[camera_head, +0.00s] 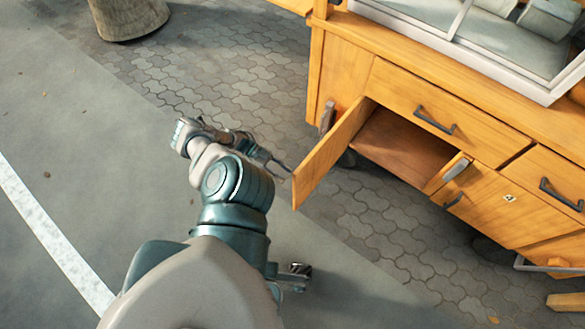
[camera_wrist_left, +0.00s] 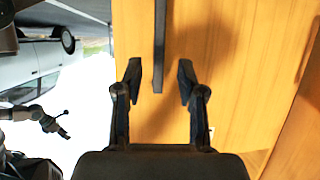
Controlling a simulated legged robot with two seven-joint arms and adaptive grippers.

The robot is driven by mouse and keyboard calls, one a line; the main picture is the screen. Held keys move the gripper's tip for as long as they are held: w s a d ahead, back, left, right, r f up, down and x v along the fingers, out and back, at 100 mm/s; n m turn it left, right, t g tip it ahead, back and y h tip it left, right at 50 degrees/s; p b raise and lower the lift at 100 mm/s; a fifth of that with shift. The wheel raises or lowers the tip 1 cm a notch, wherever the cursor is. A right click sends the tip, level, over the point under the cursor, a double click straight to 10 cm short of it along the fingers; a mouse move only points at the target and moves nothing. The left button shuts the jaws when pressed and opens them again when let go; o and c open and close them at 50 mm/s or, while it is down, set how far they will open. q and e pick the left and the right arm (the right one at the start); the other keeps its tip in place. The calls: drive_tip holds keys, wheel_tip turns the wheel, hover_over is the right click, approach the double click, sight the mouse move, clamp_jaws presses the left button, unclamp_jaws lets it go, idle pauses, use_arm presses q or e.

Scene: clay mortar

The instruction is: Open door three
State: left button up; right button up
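A wooden cabinet (camera_head: 340,75) stands at the right of the head view. One of its lower doors (camera_head: 325,160) is swung open, baring a dark compartment (camera_head: 405,145). No door number is readable, so I cannot tell which is door three. My left gripper (camera_head: 272,158) is beside the outer face of this open door. In the left wrist view the left gripper (camera_wrist_left: 160,82) is open, with a dark bar handle (camera_wrist_left: 159,45) showing between its fingers on a wooden face; a gap shows on both sides. A small dark metal part (camera_head: 295,272) beside my arm may be my right gripper; its state is unclear.
Drawers with dark handles (camera_head: 435,121) sit above and right of the compartment. A closed door with a small white tag (camera_head: 509,198) is to its right. A white-framed glass case (camera_head: 470,45) tops the cabinet. A round pot (camera_head: 130,15) stands far left. Open pavement lies left.

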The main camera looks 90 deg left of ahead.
use_arm(q)
drive_tip(key=v, duration=0.5)
drive_tip(key=shift+s+a+r, duration=0.1)
drive_tip(key=shift+s+a, duration=0.05)
drive_tip(key=shift+s, duration=0.05)
drive_tip(key=shift+s, duration=0.1)
